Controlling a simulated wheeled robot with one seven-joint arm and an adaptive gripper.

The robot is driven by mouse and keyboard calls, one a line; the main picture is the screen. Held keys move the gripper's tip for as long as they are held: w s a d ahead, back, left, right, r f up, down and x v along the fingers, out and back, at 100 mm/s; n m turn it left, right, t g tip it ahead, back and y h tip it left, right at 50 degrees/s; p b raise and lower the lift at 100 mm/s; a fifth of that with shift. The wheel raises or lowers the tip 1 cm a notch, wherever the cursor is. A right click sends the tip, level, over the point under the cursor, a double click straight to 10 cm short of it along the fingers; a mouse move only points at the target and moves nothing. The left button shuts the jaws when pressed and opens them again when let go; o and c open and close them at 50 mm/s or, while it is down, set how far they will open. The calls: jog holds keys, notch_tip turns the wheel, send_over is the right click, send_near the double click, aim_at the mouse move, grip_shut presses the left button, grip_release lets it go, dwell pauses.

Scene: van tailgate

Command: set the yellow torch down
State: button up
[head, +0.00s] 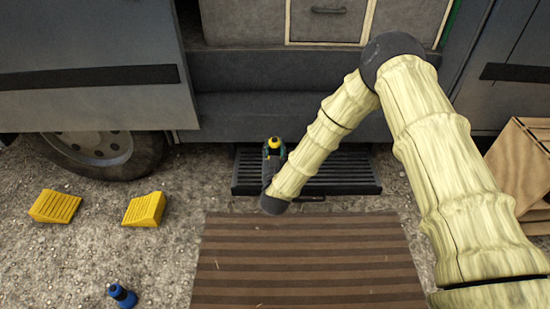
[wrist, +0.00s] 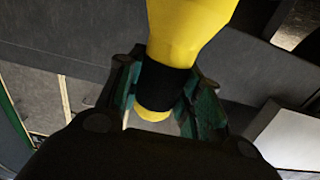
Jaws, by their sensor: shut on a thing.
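The yellow torch (wrist: 187,32) is in my gripper (wrist: 160,100), which is shut on its black middle band in the wrist view. A small yellow end shows below the band, between the fingers. In the head view, the torch's yellow end (head: 273,142) shows above my gripper (head: 272,152), in front of the van and over the dark slatted step. My forearm hides part of the step. The torch's far end runs out of the wrist view, and I cannot tell its exact height above the step.
The slatted step (head: 345,172) lies below the van's sill, with a brown ribbed mat (head: 310,262) in front. Two yellow chocks (head: 55,206) (head: 144,209) and a blue bottle-like object (head: 122,295) stand on gravel at left.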

jog(key=shift+f+b, duration=1)
jog(key=shift+f, duration=0.65)
jog(key=shift+f, duration=0.15)
jog(key=o, duration=1.1)
jog(key=shift+o, duration=0.2)
jog(key=shift+s+r, duration=0.2)
jog(key=shift+s, duration=0.05)
jog(key=s+p, duration=0.5)
jog(key=s, duration=0.6)
jog(key=shift+s, duration=0.3)
jog(key=shift+f, duration=0.1)
